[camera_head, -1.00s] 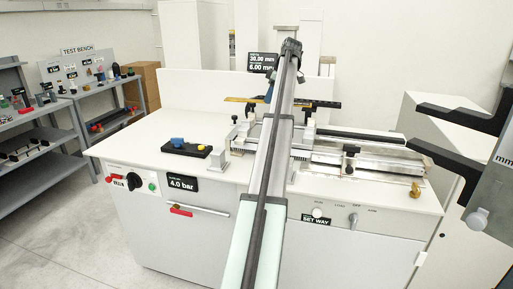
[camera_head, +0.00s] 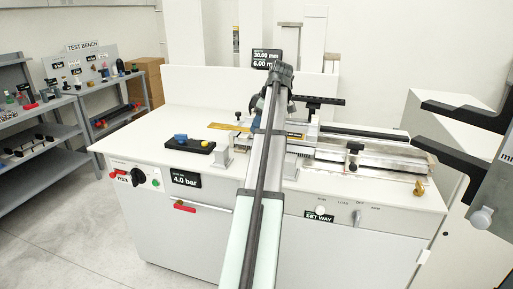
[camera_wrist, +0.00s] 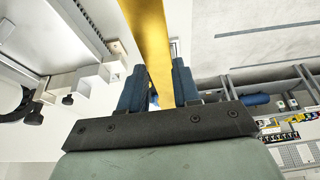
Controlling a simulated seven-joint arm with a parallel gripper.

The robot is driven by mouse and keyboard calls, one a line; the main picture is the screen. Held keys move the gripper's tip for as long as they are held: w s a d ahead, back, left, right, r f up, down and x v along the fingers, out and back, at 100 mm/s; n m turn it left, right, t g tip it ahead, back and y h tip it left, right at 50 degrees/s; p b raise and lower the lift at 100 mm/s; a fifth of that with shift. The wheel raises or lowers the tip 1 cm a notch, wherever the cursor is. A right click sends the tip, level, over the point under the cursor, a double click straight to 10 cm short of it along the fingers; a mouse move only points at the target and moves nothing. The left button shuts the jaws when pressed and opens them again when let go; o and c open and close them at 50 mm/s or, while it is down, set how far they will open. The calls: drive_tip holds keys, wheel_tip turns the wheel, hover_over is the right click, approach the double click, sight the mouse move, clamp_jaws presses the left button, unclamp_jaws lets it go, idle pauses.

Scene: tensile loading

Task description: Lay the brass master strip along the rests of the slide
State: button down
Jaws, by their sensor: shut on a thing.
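The brass master strip (camera_wrist: 150,40) is a flat yellow bar between the two blue fingers of my gripper (camera_wrist: 156,88) in the wrist view. My gripper is shut on it. In the head view the strip's left end (camera_head: 224,126) shows left of my arm, low over the bench top. My arm hides the middle of the strip and most of the gripper. The slide (camera_head: 375,160) is a metal bed with rails at the bench's right. I cannot tell whether the strip touches any rests.
A brass knob (camera_head: 419,188) is at the slide's right end.

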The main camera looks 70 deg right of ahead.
wheel_tip(320, 180, down, 8)
drive_tip(key=shift+f, duration=0.15)
idle(0.4)
drive_tip(key=shift+f, duration=0.15)
drive_tip(key=c, duration=0.8)
unclamp_jaws()
drive_tip(key=v, duration=1.2)
